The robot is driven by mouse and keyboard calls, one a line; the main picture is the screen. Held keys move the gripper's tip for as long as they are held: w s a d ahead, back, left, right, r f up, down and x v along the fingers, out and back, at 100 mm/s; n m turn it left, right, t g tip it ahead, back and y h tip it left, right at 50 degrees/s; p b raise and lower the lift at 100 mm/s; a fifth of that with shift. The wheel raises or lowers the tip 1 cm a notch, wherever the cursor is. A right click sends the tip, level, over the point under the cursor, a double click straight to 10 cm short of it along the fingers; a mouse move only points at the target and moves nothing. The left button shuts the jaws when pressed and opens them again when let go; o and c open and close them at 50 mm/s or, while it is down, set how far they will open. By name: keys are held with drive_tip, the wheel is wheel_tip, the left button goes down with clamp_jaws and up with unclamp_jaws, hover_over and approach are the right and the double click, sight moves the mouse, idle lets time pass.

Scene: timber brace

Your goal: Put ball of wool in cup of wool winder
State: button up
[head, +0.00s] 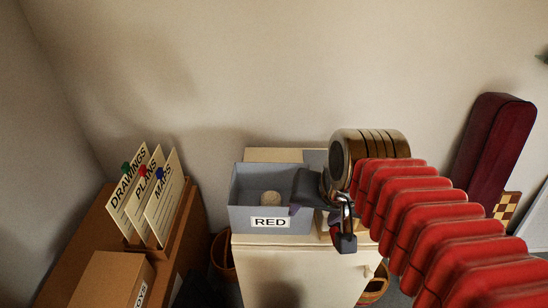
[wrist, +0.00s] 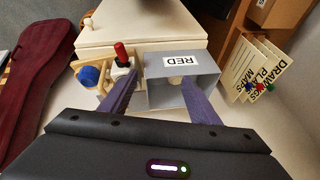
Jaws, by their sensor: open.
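My gripper (wrist: 160,82) is open and empty, with two dark purple fingers spread apart. In the wrist view, a grey bin (wrist: 150,98) labelled RED lies beneath and between the fingers. A small pale round object (wrist: 175,80) sits inside the bin; I cannot tell whether it is wool. In the head view, the dark end of my gripper (head: 306,190) is at the bin's right side. A blue round bundle (wrist: 90,76), possibly wool, sits in a light wooden frame left of the bin. A white block with a red knob (wrist: 122,54) stands beside it. I cannot make out a winder cup clearly.
The bin stands on a cream cabinet (head: 290,258) against the wall. A brown cabinet with file cards (head: 145,200) and a cardboard box (head: 112,280) is at left. A dark red case (head: 490,145) leans at right. My red arm hides part of the cabinet.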

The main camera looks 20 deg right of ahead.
drive_tip(key=shift+s+a+r+n+t, duration=0.15)
drive_tip(key=shift+s+a+n, duration=0.3)
drive_tip(key=shift+n, duration=0.4)
drive_tip(key=shift+s+a+r+n+t, duration=0.1)
drive_tip(key=shift+s+a+n, duration=0.2)
drive_tip(key=shift+a+n, duration=0.45)
drive_tip(key=shift+s+a+r+n+t, duration=0.15)
drive_tip(key=shift+s+a+n, duration=0.2)
drive_tip(key=shift+n, duration=0.65)
drive_tip(key=shift+c, duration=0.4)
